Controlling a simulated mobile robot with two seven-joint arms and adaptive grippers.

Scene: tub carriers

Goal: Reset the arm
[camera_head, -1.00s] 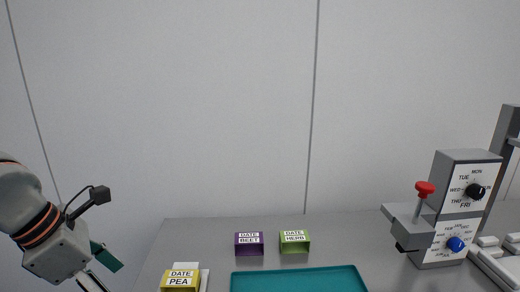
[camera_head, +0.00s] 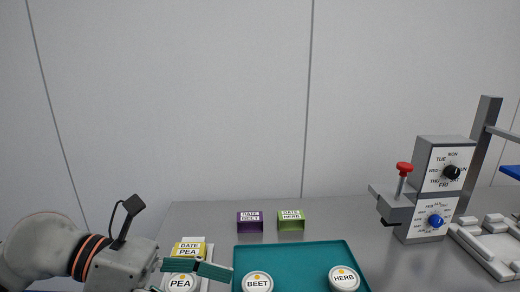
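My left gripper (camera_head: 182,279) reaches in from the lower left, with its green-padded fingers apart. One finger crosses in front of the tub with the white PEA lid (camera_head: 180,283); the other is partly cut off by the bottom edge. I see nothing held between them, and I cannot tell whether the finger touches the tub. My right gripper is not in view.
A teal tray (camera_head: 297,250) holds a BEET tub (camera_head: 258,283) and a HERB tub (camera_head: 343,279). Behind are a yellow PEA carrier (camera_head: 188,249), a purple BEET carrier (camera_head: 250,222) and a green HERB carrier (camera_head: 291,220). A dial machine (camera_head: 436,185) stands right.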

